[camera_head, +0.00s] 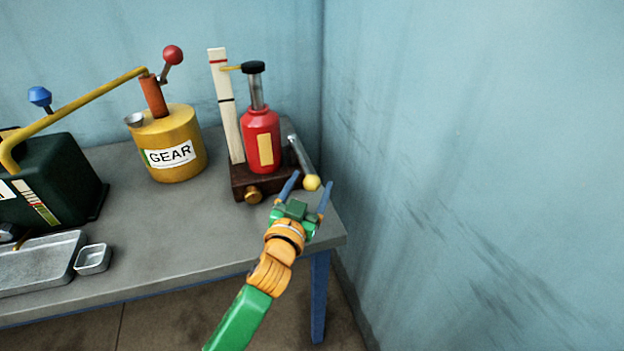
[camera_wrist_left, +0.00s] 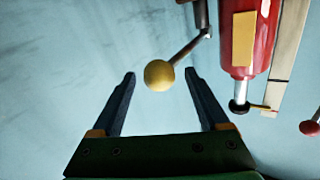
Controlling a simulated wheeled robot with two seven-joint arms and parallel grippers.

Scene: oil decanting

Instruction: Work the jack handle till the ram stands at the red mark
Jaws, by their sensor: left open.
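The red bottle jack (camera_head: 262,140) stands upright on a dark wooden base (camera_head: 240,185) at the table's right end. Its grey ram (camera_head: 256,92) is extended, with a black cap (camera_head: 253,67). A yellow pointer (camera_head: 231,68) reaches from the cap to the white scale board (camera_head: 228,120), a little below the red mark (camera_head: 217,61). The jack handle (camera_head: 300,152) slopes down to a yellow ball (camera_head: 312,183). My left gripper (camera_head: 313,178) is open at the ball. In the left wrist view the ball (camera_wrist_left: 159,75) shows between the fingertips, not clasped. My right gripper is not in view.
A yellow GEAR can (camera_head: 180,150) with a red-knobbed crank stands left of the jack. A dark green box (camera_head: 55,180), a metal tray (camera_head: 35,265) and a small dish (camera_head: 92,259) are further left. A blue wall closes in at right.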

